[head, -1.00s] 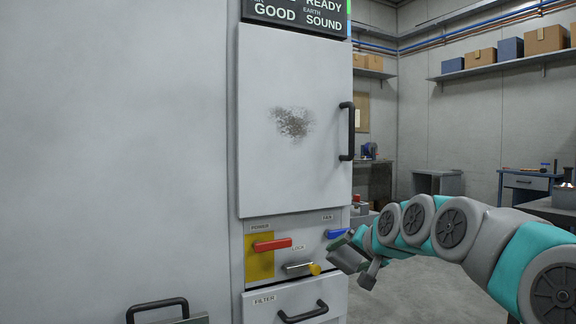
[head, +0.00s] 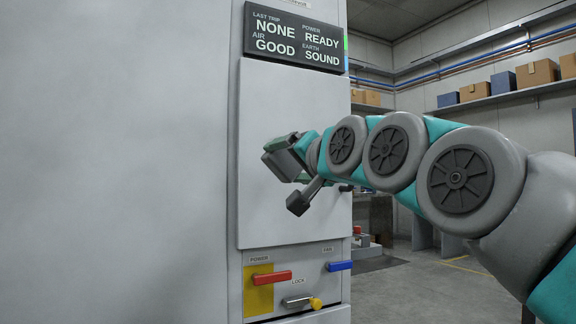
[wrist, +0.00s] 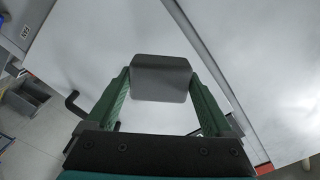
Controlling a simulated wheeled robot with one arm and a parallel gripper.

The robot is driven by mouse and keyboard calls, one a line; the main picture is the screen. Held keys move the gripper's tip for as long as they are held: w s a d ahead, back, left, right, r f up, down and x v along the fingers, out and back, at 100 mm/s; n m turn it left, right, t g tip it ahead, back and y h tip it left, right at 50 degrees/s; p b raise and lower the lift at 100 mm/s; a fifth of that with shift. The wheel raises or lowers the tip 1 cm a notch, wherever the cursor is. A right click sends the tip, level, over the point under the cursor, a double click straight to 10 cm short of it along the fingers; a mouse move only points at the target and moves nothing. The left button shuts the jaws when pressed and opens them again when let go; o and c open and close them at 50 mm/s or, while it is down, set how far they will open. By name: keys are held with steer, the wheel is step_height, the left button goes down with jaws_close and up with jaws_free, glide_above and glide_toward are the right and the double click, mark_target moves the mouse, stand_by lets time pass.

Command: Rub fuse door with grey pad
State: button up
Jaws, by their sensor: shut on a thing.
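The fuse door (head: 262,100) is a flat pale grey panel on the tall cabinet, below the display. My gripper (head: 282,157) is in front of its middle and hides the part where the dark smudge was seen. In the wrist view my gripper (wrist: 161,95) has its green fingers shut on the grey pad (wrist: 161,78), a rounded block. The pad faces the door (wrist: 110,45); I cannot tell if it touches. The black door handle (wrist: 74,103) shows left of the fingers in the wrist view and is mostly behind my arm in the head view.
A display (head: 295,38) reads NONE, READY, GOOD, SOUND. Below the door are a red power lever (head: 272,277), a blue fan lever (head: 339,266) and a lock lever with a yellow tip (head: 300,301). A large blank panel (head: 120,160) fills the left. Shelves with boxes line the far wall.

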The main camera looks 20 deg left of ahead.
steer(key=shift+p+x, duration=0.9)
steer(key=shift+x, duration=2.1)
steer(key=shift+p+x, duration=0.55)
steer(key=shift+x, duration=0.35)
steer(key=shift+w+d+p, duration=2)
steer(key=shift+w+d, duration=2.3)
steer(key=shift+w, duration=1.15)
steer(key=s+a+r+p, duration=0.1)
steer(key=s+a, duration=0.5)
steer(key=s, duration=0.2)
steer(key=shift+a+r, duration=0.2)
steer(key=shift+a, duration=0.15)
